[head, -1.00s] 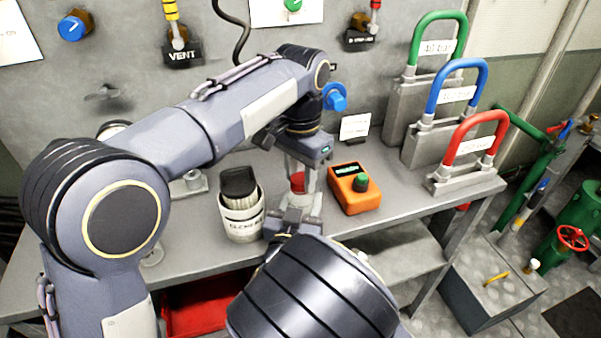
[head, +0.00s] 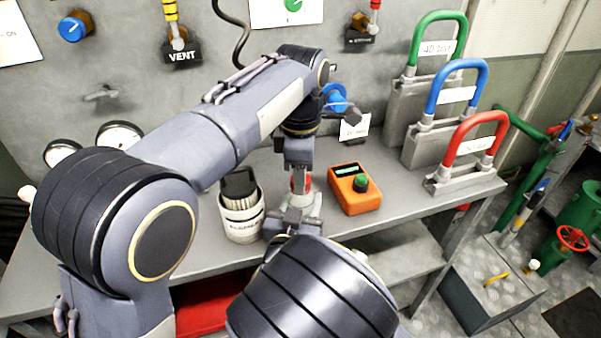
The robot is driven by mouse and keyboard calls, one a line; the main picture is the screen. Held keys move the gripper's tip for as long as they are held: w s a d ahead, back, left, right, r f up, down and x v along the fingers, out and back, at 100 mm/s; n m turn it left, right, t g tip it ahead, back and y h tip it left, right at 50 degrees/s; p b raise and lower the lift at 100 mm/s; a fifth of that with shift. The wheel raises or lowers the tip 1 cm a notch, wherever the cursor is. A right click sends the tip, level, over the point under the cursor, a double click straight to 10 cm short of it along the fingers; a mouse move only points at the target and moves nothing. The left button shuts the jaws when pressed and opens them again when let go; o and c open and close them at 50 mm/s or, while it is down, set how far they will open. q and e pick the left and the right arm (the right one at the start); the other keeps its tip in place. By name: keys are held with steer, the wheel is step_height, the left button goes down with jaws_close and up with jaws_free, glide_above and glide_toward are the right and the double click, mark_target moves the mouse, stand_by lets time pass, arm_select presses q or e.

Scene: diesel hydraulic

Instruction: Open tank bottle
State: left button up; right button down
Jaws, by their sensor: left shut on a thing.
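A small bottle with a red part (head: 298,184) stands on the workbench, mostly hidden by my grippers. My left gripper (head: 299,177) points straight down from above and is shut on the red top of this bottle. My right gripper (head: 292,222) is low at the bottle's pale lower part, in front of it. My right forearm hides much of it, so I cannot tell whether its fingers are closed on the bottle.
A white container (head: 241,218) with dark contents stands just left of the bottle. An orange meter (head: 353,190) with a green knob lies to the right. Green, blue and red-handled padlock-shaped blocks (head: 465,178) stand farther right. A small card (head: 355,127) stands behind.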

arm_select(q)
steer(key=shift+r, duration=0.15)
stand_by(0.5)
steer(key=shift+r, duration=1)
steer(key=shift+r, duration=2)
arm_select(e)
steer(key=c, duration=0.6)
jaws_free()
